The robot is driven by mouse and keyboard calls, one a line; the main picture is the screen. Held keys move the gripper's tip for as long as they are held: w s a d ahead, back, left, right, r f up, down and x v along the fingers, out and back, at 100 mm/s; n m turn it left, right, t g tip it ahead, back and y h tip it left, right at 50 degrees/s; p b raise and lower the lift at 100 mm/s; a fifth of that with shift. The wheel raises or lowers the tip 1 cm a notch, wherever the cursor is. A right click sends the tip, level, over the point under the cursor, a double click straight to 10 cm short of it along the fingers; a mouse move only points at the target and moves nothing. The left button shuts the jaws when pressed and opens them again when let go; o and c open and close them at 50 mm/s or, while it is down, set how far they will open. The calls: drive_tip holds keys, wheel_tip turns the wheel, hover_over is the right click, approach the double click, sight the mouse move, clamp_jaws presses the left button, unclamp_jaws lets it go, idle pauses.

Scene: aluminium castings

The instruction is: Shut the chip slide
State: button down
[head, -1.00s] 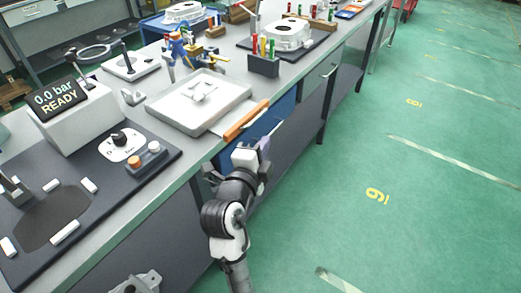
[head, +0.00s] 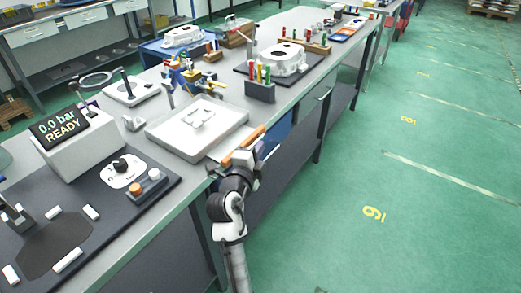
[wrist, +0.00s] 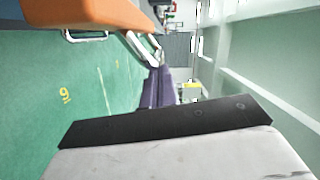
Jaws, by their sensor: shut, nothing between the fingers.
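The chip slide appears to be the pale plate with an orange front bar (head: 244,145) at the bench's front edge, beside the white tray. A strip of the plate shows between bar and tray, so it stands partly out. My gripper (head: 262,148) is shut and empty, close to the bar's outer side; contact cannot be told. In the wrist view the orange bar (wrist: 85,14) fills the upper left, with a metal handle below it. The purple fingers (wrist: 160,88) are together, to the right of the orange bar in the picture.
A white tray (head: 160,136) lies on the bench behind the slide. A blue drawer front (head: 277,133) is below the bench edge. A display box (head: 75,140) reading 0.0 bar READY stands at left. Green floor on the right is clear.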

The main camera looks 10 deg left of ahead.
drive_tip(key=shift+a, duration=0.1)
drive_tip(key=a+b, duration=0.2)
drive_tip(key=w+a+b, duration=0.1)
drive_tip(key=a+b, duration=0.1)
drive_tip(key=w+a+b, duration=0.1)
drive_tip(key=a+b, duration=0.1)
drive_tip(key=shift+w+a+f, duration=0.15)
drive_tip(key=shift+w+f, duration=0.05)
drive_tip(key=shift+a+r, duration=0.25)
drive_tip(key=shift+a, duration=0.05)
drive_tip(key=shift+w, duration=0.1)
